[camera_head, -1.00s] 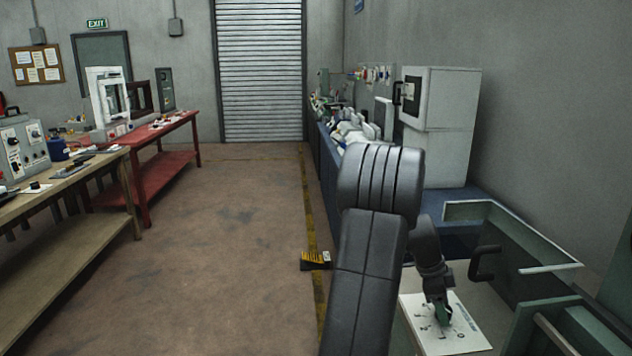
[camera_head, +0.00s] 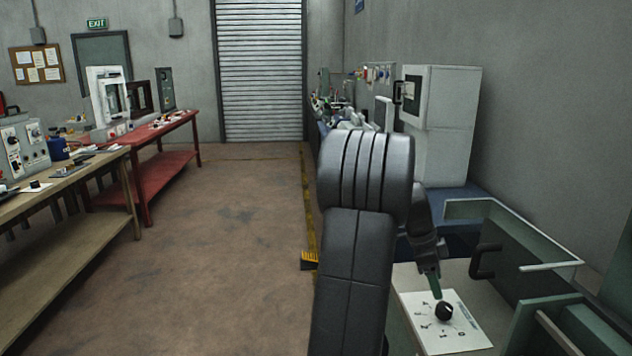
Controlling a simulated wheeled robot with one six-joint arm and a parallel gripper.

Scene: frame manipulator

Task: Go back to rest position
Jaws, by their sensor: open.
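My gripper (camera_head: 436,289) shows small at the lower right, at the end of my dark arm. It points down and hangs just above and behind a black knob (camera_head: 444,311), apart from it. Its jaws are open and hold nothing that I can see. The knob sits on a white panel (camera_head: 455,341) with numbers printed around it. My large arm links hide part of the bench and the floor behind them.
A green-grey machine enclosure with a black handle (camera_head: 484,262) stands right of the panel. A white cabinet (camera_head: 445,125) stands behind my arm. A red table (camera_head: 165,168) and a wooden bench (camera_head: 75,190) are at left. The floor (camera_head: 225,250) between is clear.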

